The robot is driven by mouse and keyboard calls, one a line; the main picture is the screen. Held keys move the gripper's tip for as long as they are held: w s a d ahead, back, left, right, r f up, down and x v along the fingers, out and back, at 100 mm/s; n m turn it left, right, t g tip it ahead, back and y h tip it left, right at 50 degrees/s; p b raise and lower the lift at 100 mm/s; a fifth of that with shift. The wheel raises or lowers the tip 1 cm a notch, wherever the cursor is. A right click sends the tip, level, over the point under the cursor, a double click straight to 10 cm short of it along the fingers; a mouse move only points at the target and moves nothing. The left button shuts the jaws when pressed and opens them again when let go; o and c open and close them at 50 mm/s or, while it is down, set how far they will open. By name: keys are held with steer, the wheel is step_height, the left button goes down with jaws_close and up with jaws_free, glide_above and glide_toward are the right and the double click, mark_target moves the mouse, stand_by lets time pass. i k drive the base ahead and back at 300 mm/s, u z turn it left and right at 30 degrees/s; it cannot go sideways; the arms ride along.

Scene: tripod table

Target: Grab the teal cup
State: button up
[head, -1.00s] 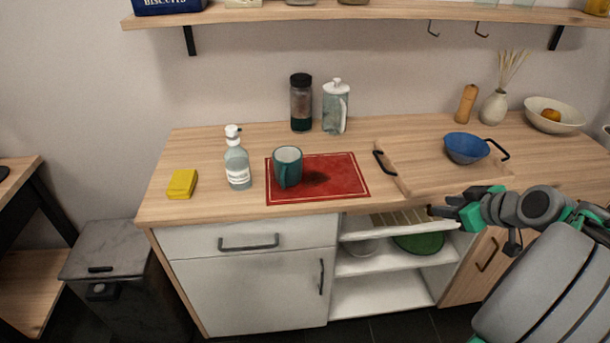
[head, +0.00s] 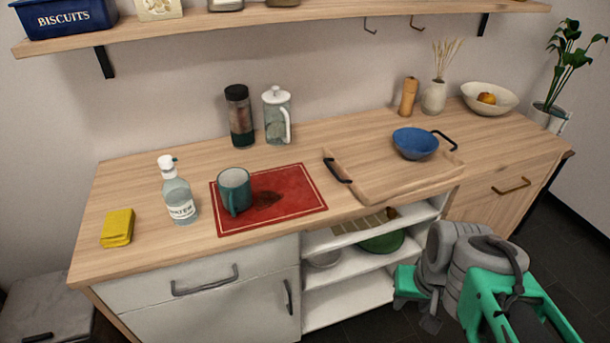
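The teal cup (head: 234,188) stands upright on the left part of a red mat (head: 290,207) on the wooden counter. Its handle faces the front, toward me. My gripper (head: 404,285) is at the lower right, in front of the open shelves and below the counter top, well apart from the cup. Its green finger part shows, but the fingertips are too unclear to tell whether they are apart.
A wooden tray (head: 375,188) with a blue bowl (head: 415,143) lies to the right. The counter's front edge lies between my gripper and the cup.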

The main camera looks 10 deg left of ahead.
mark_target(235, 196)
steer(key=z, duration=1.4)
steer(key=k, duration=0.95)
steer(key=u, duration=2.5)
